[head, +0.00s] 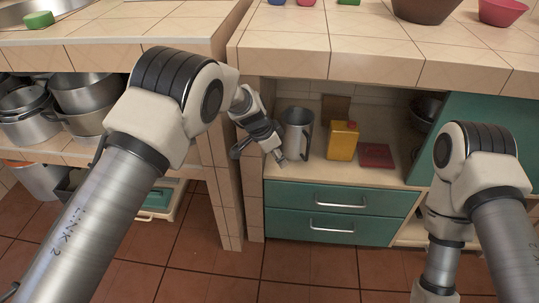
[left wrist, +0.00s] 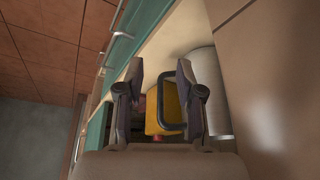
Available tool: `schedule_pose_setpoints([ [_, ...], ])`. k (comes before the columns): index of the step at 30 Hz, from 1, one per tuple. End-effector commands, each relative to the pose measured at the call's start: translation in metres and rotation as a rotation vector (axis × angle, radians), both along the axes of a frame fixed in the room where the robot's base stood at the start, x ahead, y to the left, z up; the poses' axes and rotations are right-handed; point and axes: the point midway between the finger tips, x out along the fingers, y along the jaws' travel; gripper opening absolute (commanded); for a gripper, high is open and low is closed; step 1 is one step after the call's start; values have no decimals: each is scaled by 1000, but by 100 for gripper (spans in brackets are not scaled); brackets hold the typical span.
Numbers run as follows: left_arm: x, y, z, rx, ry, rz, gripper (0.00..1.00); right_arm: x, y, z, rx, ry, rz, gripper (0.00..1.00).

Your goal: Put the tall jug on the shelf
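The tall jug (head: 298,130) is a grey metal cylinder standing upright in the open compartment above the green drawers. My left gripper (head: 268,148) is at its left side, at the compartment's left edge. In the left wrist view my left gripper (left wrist: 161,85) is open, with its two fingers apart. The jug's body (left wrist: 208,92) is beyond the right finger. Its dark handle loop (left wrist: 166,98) shows partly between the fingers; the right finger hides part of it. I cannot tell whether a finger touches it. My right gripper is out of view.
A yellow can (head: 342,142) and a red box (head: 376,155) stand right of the jug. A tiled post (head: 255,185) is close to my left gripper. The tiled counter (head: 390,70) overhangs the compartment. Pots (head: 85,95) fill a shelf at left.

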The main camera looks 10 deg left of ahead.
Motion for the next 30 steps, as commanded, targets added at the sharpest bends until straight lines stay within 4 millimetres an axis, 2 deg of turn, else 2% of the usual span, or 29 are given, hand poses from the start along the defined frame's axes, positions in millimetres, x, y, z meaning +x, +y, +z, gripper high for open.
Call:
schedule_pose_setpoints([
  [3,-11,18,1,0,1,2,37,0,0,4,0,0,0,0],
  [6,-16,24,0,1,1,1,37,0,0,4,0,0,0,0],
  [15,-17,26,-3,3,3,3,37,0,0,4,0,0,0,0],
  [17,-21,32,-10,12,14,25,37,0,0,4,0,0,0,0],
  [20,-42,58,-42,59,63,120,37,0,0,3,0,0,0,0],
  [23,-98,110,-103,158,152,315,37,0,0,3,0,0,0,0],
  [24,-132,135,-129,205,186,410,37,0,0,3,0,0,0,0],
  [26,-191,169,-161,265,228,547,37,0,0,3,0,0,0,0],
  [27,-233,187,-177,291,249,634,37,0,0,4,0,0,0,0],
  [29,-296,204,-190,302,280,753,37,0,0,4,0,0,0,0],
  [30,-334,210,-192,291,301,826,37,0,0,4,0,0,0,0],
])
